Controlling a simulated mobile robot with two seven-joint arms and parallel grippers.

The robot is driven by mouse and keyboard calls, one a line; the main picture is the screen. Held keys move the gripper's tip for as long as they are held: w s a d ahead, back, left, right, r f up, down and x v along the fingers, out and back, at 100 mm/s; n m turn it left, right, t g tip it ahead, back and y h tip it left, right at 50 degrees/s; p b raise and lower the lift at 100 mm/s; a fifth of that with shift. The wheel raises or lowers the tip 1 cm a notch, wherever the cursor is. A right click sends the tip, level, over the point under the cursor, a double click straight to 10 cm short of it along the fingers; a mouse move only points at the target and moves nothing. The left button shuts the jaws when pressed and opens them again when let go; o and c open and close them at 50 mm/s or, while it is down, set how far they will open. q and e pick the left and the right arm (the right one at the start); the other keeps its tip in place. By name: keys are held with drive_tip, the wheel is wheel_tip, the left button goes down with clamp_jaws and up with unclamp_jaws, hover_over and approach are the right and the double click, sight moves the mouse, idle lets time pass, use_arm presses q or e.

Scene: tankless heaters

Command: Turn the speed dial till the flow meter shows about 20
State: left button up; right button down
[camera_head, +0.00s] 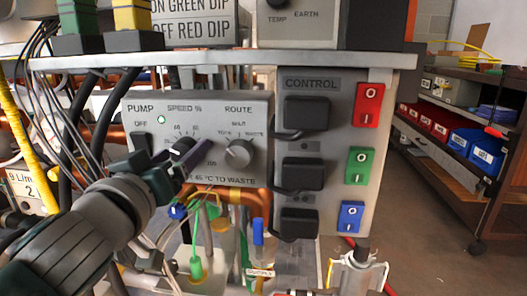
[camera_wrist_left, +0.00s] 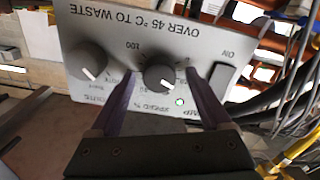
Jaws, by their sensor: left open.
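The speed dial (camera_head: 181,147) is a dark round knob under the SPEED % scale on the grey pump panel (camera_head: 255,108). In the left wrist view the panel is upside down. There the speed dial (camera_wrist_left: 160,70) shows a white pointer mark toward the lower right. My left gripper (camera_head: 188,160) is at the panel, partly covering the dial and scale. Its two purple fingers are apart, one on each side of the dial; I cannot tell whether they touch it. A white label (camera_head: 22,184) at the left edge seems to read L/m; I cannot read a flow value.
The route knob (camera_head: 240,153) is just right of the speed dial. A dark pump switch (camera_head: 141,146) and a lit green lamp (camera_head: 161,119) are on its left. The control box (camera_head: 310,85) with coloured switches stands further right. Cables (camera_head: 60,105) hang at the left.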

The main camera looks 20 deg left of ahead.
use_arm(q)
clamp_jaws()
idle(0.7)
